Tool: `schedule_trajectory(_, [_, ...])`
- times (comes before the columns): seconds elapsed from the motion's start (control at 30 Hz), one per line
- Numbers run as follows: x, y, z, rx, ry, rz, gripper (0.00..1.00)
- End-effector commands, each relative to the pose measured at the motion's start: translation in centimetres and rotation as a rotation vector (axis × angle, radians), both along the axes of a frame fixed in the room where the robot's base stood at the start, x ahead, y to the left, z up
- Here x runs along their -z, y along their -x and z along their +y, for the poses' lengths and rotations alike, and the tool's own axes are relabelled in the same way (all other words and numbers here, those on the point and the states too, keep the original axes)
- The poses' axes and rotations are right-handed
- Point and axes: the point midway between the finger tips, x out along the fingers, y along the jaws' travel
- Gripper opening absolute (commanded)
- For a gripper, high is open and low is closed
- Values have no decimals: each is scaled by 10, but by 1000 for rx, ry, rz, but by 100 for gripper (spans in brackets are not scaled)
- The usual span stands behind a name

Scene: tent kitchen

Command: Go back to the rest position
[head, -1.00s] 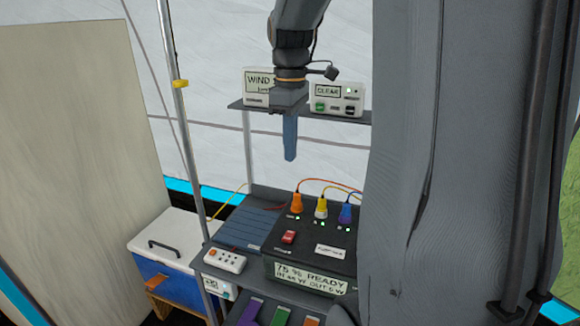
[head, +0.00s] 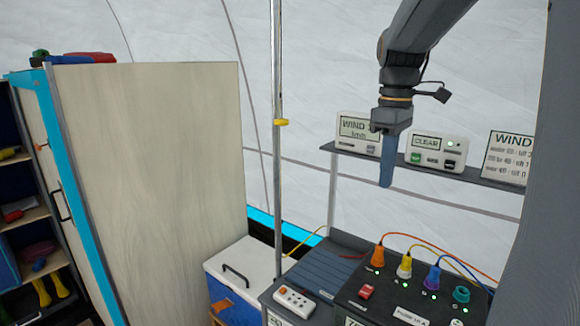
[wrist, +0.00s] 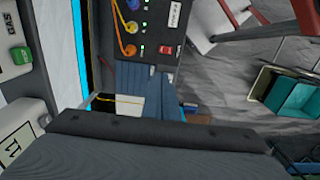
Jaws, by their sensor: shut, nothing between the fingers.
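My gripper (head: 387,172) points straight down in the head view, in front of the shelf with the display boxes. Its fingers are together, with nothing between them. It hangs above the black power unit (head: 395,300) and the blue-grey ribbed panel (head: 322,262), clear of both. In the wrist view the gripper's dark body fills the lower part. Beyond it the power unit (wrist: 150,35) and the ribbed panel (wrist: 138,85) show from above.
A shelf (head: 470,178) holds a wind display (head: 358,130), a clear display (head: 436,150) and a wind chart (head: 508,158). A metal pole (head: 277,180), pale board (head: 150,180) and blue-white cooler (head: 245,265) stand left. An open-shelved cabinet (head: 30,215) is at far left.

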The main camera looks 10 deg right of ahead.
Motion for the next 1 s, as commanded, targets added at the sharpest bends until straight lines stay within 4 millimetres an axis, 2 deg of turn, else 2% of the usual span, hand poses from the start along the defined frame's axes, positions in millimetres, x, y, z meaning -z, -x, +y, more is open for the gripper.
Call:
schedule_trajectory(0.07, [6,1,4,10,-1,1,0])
schedule_trajectory(0.13, [22,1,16,45,1,-3,0])
schedule_trajectory(0.27, [78,11,55,180,6,-23,0])
schedule_trajectory(0.4, [145,38,104,371,2,-59,0])
schedule_trajectory(0.5, [181,63,131,494,-8,-82,0])
schedule_trajectory(0.6, [205,84,148,585,-19,-100,0])
schedule_trajectory(0.73, [219,99,158,652,-30,-114,0])
schedule_trajectory(1.0, [221,101,159,667,-33,-118,0])
